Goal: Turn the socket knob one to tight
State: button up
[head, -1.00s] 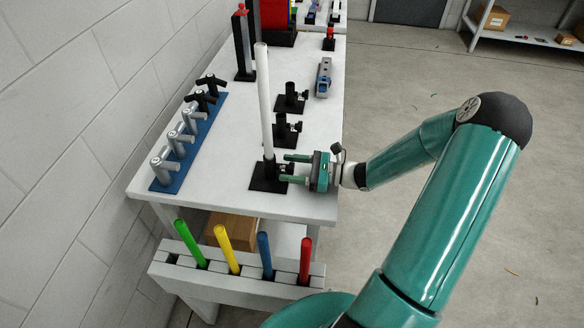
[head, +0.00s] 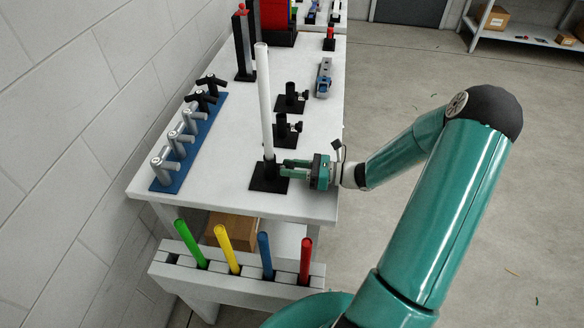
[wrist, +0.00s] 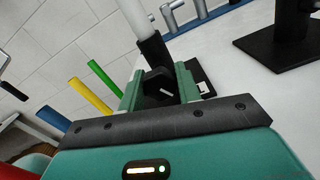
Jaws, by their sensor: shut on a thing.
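The nearest black socket (head: 270,178) stands on a square base near the front of the white bench, with a white rod (head: 264,100) upright in it. My gripper (head: 288,168) reaches in from the right, level with the socket's side. In the wrist view its two green fingers are shut on the black socket knob (wrist: 158,83), one finger on each side. The socket and the white rod (wrist: 136,20) rise just beyond the fingers. The knob's turn position cannot be read, since the fingers partly hide it.
Two more black sockets (head: 285,130) with side knobs stand farther back in line. A blue rack with several clamps (head: 180,150) is at left. Green, yellow, blue and red rods (head: 305,260) stand in a front holder.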

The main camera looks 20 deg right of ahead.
jog(key=shift+m, duration=1.3)
jog(key=o, duration=1)
jog(key=shift+c, duration=0.2)
jog(key=v, duration=1.4)
